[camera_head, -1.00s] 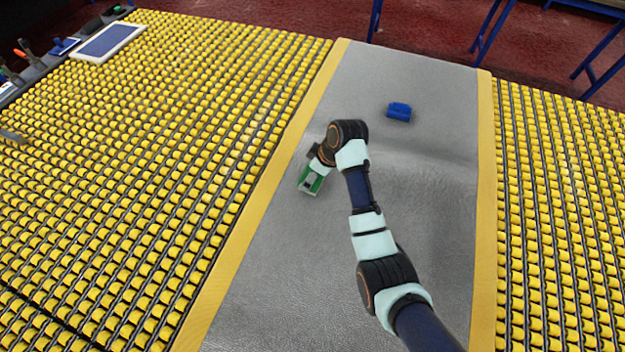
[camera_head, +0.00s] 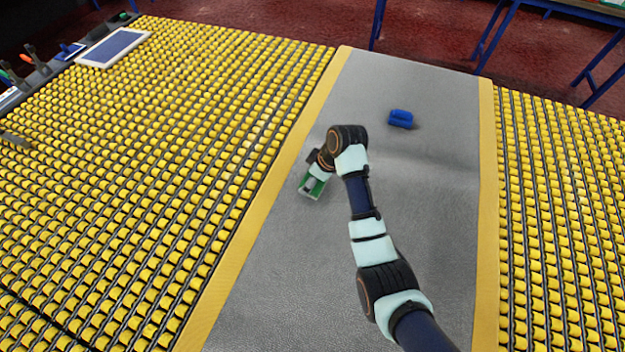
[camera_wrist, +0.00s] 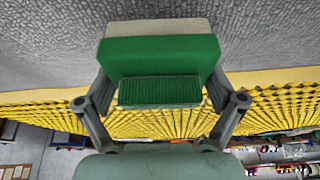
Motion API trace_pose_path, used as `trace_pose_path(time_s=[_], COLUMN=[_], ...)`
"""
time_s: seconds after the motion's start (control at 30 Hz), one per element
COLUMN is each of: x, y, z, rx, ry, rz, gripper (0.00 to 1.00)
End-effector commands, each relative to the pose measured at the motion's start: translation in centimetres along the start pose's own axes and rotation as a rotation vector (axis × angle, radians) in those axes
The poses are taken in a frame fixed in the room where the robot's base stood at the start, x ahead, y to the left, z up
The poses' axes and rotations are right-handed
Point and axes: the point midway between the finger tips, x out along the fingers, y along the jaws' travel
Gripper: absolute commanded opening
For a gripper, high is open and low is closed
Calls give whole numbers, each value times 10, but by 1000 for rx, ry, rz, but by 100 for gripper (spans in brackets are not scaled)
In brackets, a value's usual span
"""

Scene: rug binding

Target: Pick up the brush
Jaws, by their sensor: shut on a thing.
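A green block with a pale layer along one side and a ribbed green grip, which looks like the brush (camera_wrist: 160,55), sits between the fingers of my gripper (camera_wrist: 160,90) in the wrist view. The fingers press on both sides of its ribbed part. In the head view my gripper (camera_head: 313,182) is over the left part of the grey mat, with the green brush (camera_head: 307,191) at its end. I cannot tell whether the brush touches the mat.
A blue object (camera_head: 400,118) lies on the grey mat (camera_head: 430,220), up and right of my gripper. Yellow strips edge the mat. Yellow roller beds (camera_head: 130,180) flank it. A tablet (camera_head: 113,48) and tools lie at the upper left. Blue table legs stand at the back.

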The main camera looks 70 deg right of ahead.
Motion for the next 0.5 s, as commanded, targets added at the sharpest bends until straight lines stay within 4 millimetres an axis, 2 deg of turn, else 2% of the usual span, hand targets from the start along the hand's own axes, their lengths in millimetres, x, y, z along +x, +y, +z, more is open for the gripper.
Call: trace_pose_path(time_s=[0.03, 0.3, 0.5], x=[-16, -100, -148], y=[1, 1, 1], z=[-8, -42, -62], rx=[-2, -2, -2], ry=[3, 4, 3], rz=[3, 5, 2], gripper=[53, 53, 53])
